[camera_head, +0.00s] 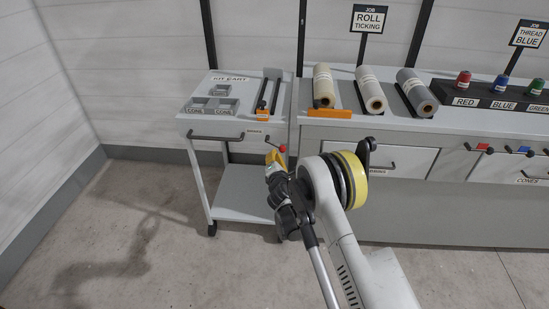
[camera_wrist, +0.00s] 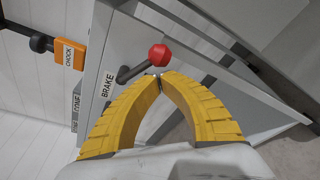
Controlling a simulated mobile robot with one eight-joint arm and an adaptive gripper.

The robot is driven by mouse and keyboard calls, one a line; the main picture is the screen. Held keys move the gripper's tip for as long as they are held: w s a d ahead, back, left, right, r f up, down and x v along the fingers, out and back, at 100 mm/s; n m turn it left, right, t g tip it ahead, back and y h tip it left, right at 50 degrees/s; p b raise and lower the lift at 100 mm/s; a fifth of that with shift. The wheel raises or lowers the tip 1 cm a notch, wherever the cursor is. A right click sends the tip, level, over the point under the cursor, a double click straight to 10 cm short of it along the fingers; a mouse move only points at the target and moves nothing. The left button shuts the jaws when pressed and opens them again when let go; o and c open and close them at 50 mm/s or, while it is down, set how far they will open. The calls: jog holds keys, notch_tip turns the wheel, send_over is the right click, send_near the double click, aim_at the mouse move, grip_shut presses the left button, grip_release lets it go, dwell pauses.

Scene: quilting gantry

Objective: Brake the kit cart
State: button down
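The kit cart (camera_head: 205,126) is a grey two-shelf cart at the left end of the counter. Its brake lever (camera_wrist: 135,70) has a dark arm and a red ball knob (camera_wrist: 159,55), beside a label reading BRAKE (camera_wrist: 107,86). The red knob also shows in the head view (camera_head: 283,148), at the cart's front right. My gripper (camera_wrist: 160,76) has yellow ribbed fingers whose tips meet just below the red knob. Nothing shows between the fingers. The tips look very near the knob; I cannot tell whether they touch it. In the head view my gripper (camera_head: 274,158) is at the cart's front right corner.
An orange chock (camera_wrist: 70,55) sits by the cart top. The cart top holds small cone trays (camera_head: 212,105) and dark rails (camera_head: 268,95). The counter (camera_head: 330,122) with fabric rolls (camera_head: 371,90) stands right of the cart. Floor at left is clear.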

jog(key=shift+a, duration=0.15)
jog(key=shift+r+n, duration=0.15)
jog(key=shift+n, duration=0.55)
jog(key=shift+d+r+n+g+h, duration=0.1)
jog(key=shift+d+n+g+h, duration=0.2)
jog(key=shift+n, duration=0.2)
